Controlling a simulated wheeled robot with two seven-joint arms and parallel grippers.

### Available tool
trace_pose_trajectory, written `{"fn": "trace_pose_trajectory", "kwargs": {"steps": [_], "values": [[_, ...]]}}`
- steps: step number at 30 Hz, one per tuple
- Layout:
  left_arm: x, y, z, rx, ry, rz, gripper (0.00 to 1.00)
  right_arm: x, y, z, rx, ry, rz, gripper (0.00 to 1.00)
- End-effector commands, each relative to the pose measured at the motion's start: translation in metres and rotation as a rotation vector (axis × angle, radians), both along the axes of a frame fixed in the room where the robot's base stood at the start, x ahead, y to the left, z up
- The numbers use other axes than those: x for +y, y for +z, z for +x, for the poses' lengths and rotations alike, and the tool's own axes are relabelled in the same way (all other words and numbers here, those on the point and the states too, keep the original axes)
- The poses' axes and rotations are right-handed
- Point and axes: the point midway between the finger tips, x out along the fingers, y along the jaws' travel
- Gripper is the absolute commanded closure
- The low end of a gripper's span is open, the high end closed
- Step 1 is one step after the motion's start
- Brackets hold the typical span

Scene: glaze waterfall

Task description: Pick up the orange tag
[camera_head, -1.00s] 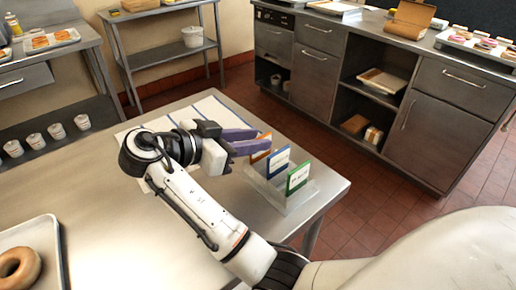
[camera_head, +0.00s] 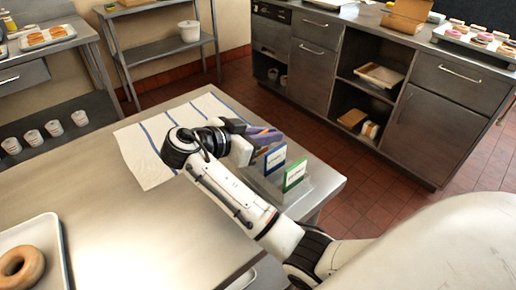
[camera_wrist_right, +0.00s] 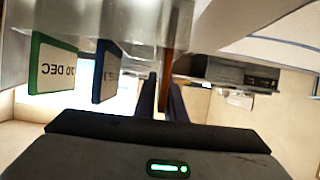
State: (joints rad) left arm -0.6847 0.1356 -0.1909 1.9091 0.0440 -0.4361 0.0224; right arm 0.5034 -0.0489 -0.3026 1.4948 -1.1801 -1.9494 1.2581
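My right gripper (camera_head: 272,137), with purple fingers, is at the far end of a clear holder (camera_head: 308,186) on the steel table. The orange tag (camera_wrist_right: 167,66) shows edge-on in the right wrist view, between the two fingers (camera_wrist_right: 164,100). The fingers look parted, with narrow gaps beside the tag. In the head view the gripper hides most of the orange tag. A blue-edged tag (camera_head: 275,159) and a green-edged tag (camera_head: 295,175) stand upright in the holder; in the wrist view they are left of the fingers. My left gripper is not in view.
A white cloth with blue stripes (camera_head: 146,157) lies under and beyond my right arm. A tray (camera_head: 56,236) with a doughnut (camera_head: 20,267) is at the near left. The holder stands near the table's right edge; steel cabinets (camera_head: 440,125) are beyond the aisle.

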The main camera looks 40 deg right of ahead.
Motion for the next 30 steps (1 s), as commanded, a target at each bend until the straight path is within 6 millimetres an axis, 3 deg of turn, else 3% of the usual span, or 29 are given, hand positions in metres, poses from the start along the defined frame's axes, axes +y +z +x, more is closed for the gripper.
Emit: {"fn": "trace_pose_trajectory", "kwargs": {"steps": [14,24,30], "values": [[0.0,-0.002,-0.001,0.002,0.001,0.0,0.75,0.0,0.008,0.001,-0.003,0.0,-0.001,1.0],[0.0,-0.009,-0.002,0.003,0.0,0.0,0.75,0.001,0.072,0.001,-0.008,0.0,0.001,1.0],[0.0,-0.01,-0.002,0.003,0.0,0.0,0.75,0.0,0.096,0.0,-0.002,0.0,0.001,1.0]]}}
